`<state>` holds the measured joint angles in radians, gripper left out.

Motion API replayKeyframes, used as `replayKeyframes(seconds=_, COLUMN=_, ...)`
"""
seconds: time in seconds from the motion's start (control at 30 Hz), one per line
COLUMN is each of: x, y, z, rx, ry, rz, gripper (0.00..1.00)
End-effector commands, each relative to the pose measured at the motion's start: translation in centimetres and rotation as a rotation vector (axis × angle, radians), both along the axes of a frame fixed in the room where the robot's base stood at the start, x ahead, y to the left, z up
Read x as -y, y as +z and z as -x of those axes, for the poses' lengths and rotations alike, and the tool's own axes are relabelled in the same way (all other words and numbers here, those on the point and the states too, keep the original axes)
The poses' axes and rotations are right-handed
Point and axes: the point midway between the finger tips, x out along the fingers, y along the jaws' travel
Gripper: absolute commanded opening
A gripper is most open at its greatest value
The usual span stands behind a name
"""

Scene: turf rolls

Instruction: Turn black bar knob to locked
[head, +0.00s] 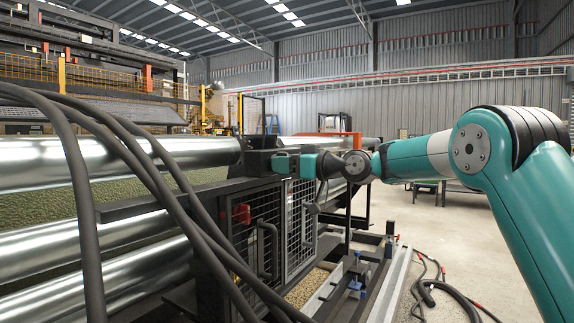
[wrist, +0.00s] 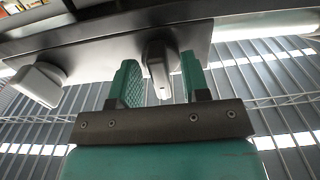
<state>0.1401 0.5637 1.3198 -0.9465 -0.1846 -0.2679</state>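The black bar knob (wrist: 157,68) shows in the wrist view as a dark grey bar with a lighter end face, on the underside of a grey panel (wrist: 105,50). My gripper (wrist: 160,76) is open, with one teal finger on each side of the knob. A gap shows at the left finger; the right finger is nearer, and I cannot tell if it touches. In the head view my gripper (head: 283,163) is at the black box (head: 259,160) at the end of the rollers. The knob is hidden there, and no lock marking is readable.
A pale knob (wrist: 38,84) sits on the panel to the left in the wrist view. Black hoses (head: 88,200) cross the head view's left side near steel rollers (head: 120,160). A red handle (head: 241,213) and mesh gates (head: 298,215) are below. Open floor (head: 470,235) lies right.

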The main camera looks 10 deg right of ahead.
Motion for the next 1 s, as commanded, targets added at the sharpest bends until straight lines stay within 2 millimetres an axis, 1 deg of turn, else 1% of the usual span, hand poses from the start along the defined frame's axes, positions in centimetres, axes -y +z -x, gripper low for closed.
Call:
replayKeyframes(seconds=0.2, x=0.1, y=0.1, z=0.1, rx=0.001, ry=0.0, rz=-0.001, gripper=0.43)
replayKeyframes(seconds=0.27, x=0.4, y=0.1, z=0.4, rx=0.001, ry=-0.001, rz=-0.001, gripper=0.43)
replayKeyframes(seconds=0.37, x=1.4, y=0.1, z=1.3, rx=0.0, ry=-0.003, rz=-0.001, gripper=0.43)
replayKeyframes(seconds=0.47, x=3.0, y=0.1, z=2.8, rx=0.0, ry=-0.005, rz=-0.001, gripper=0.43)
replayKeyframes(seconds=0.8, x=9.2, y=0.0, z=9.0, rx=0.0, ry=-0.006, rz=-0.001, gripper=0.43)
replayKeyframes(seconds=0.9, x=10.5, y=0.1, z=10.4, rx=0.001, ry=-0.005, rz=-0.001, gripper=0.43)
replayKeyframes(seconds=1.0, x=11.5, y=0.0, z=11.4, rx=-0.001, ry=-0.004, rz=-0.001, gripper=0.43)
